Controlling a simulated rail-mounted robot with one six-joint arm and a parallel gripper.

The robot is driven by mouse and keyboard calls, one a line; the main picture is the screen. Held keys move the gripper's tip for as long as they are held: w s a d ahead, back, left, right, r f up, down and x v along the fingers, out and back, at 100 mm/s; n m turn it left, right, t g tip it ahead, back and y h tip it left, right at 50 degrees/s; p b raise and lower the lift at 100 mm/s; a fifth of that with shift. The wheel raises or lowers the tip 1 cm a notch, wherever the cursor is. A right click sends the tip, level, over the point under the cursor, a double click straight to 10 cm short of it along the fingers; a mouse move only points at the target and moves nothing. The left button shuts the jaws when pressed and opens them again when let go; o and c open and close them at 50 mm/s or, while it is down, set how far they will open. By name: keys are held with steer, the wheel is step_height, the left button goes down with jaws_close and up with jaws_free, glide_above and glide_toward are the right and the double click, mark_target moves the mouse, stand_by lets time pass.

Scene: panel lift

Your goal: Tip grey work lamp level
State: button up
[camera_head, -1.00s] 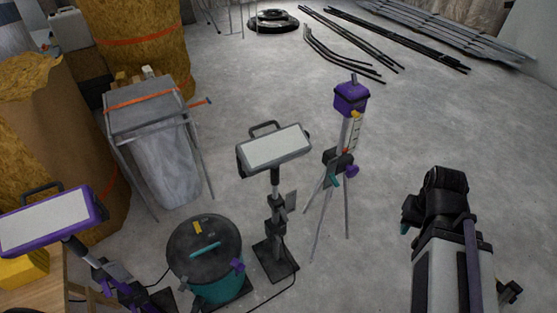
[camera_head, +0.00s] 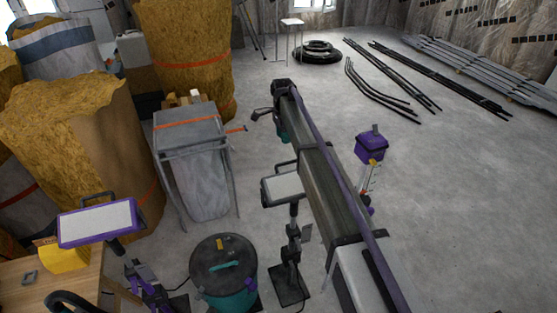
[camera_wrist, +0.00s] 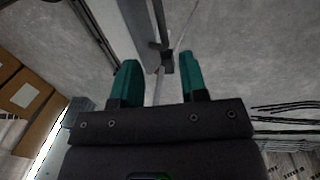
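A purple work lamp (camera_head: 97,222) stands at the left. A teal-and-black bucket (camera_head: 223,272) is beside the grey lamp's base. A purple device on a tripod (camera_head: 371,145) stands right of my arm. A grey bin stand (camera_head: 188,135) is behind left.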

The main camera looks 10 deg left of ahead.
steer(key=f+b, duration=0.3)
steer(key=s+f+b, duration=0.1)
steer(key=f+b, duration=0.6)
steer(key=f, duration=0.1)
steer(key=shift+s+d+b, duration=0.15)
steer(key=shift+d+b, duration=0.2)
steer(key=shift+d, duration=0.05)
steer(key=shift+r, duration=0.15)
steer(key=shift+c, duration=0.4)
jaws_close()
